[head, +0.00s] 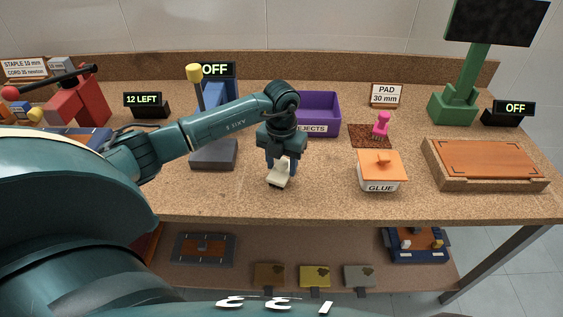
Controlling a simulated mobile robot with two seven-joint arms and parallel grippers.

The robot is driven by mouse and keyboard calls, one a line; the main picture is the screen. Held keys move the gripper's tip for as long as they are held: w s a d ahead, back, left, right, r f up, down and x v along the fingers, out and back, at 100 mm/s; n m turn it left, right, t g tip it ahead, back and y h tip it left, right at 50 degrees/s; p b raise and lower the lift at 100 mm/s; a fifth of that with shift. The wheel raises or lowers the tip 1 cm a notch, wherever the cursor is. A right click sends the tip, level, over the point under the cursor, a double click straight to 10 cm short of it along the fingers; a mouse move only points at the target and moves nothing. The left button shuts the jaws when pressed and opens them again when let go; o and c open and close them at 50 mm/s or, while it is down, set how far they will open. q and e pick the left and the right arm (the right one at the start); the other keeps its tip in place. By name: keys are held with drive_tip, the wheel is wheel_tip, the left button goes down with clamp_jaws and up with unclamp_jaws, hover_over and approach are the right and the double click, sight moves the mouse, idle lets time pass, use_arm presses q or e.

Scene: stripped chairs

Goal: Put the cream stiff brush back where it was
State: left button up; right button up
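The cream stiff brush (279,177) is at the fingertips of my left gripper (281,166), above the middle front part of the cork-coloured bench. My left gripper points down and is shut on the brush, which looks slightly tilted. Its bristles look dark and small; I cannot tell whether they touch the bench top. My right gripper is not in view.
A purple bin (318,112) stands behind the gripper. To the right are a glue box (381,177) with an orange lid, a pink brush (381,124) on a brown mat (362,140), and a wooden tray (440,180). The bench front between gripper and glue box is clear.

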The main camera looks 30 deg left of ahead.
use_arm(q)
drive_tip(key=o, duration=0.4)
drive_tip(key=shift+o, duration=0.2)
